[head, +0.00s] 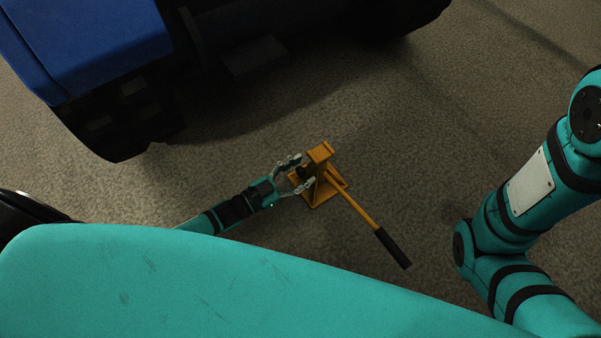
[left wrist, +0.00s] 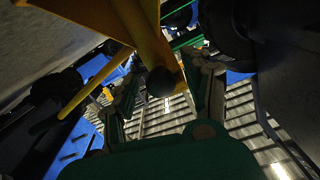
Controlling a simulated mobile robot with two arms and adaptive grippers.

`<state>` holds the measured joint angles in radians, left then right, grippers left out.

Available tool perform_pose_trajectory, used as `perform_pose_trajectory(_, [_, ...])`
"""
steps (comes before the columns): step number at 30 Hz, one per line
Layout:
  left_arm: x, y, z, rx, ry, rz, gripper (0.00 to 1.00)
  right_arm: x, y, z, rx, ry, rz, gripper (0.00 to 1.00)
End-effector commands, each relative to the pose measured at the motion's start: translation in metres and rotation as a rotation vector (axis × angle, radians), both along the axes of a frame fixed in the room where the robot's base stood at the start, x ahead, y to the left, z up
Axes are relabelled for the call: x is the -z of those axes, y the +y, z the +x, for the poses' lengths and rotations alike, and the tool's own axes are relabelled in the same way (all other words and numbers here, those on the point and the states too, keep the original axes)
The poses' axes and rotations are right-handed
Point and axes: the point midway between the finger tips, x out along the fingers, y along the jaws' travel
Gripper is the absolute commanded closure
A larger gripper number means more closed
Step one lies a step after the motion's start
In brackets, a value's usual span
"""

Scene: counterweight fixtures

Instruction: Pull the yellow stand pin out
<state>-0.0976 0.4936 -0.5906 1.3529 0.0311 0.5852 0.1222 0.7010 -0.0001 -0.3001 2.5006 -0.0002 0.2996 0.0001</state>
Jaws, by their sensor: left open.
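The yellow stand (head: 327,188) is on the floor near the middle of the head view, with a square base plate, an upright post and a long lever. My left gripper (head: 305,171) is open at the stand's left side, its fingers spread on either side of a small dark part there. In the left wrist view, a round black knob (left wrist: 160,82), which looks like the pin's end, sits between the open fingers against the yellow stand (left wrist: 148,40). I cannot tell whether the fingers touch it. The pin's shaft is hidden. My right gripper is out of view.
The stand's lever ends in a black grip (head: 393,248) pointing to the lower right. A large blue and black machine (head: 95,50) stands at the upper left. Carpet-like floor (head: 440,110) is clear to the right of the stand.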

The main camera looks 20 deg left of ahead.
Motion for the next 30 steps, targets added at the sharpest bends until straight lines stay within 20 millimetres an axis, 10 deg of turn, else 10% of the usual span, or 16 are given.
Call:
perform_pose_trajectory(10, [-0.0007, -0.0024, 0.0032, 0.000, 0.000, 0.000, 0.50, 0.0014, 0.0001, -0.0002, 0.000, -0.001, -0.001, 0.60])
perform_pose_trajectory(21, [-0.0004, -0.0020, 0.0029, 0.000, 0.000, 0.000, 0.99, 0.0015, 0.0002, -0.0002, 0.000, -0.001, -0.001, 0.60])
perform_pose_trajectory(30, [-0.0003, -0.0018, 0.0029, 0.000, -0.001, 0.001, 1.00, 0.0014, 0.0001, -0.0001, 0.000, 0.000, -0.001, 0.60])
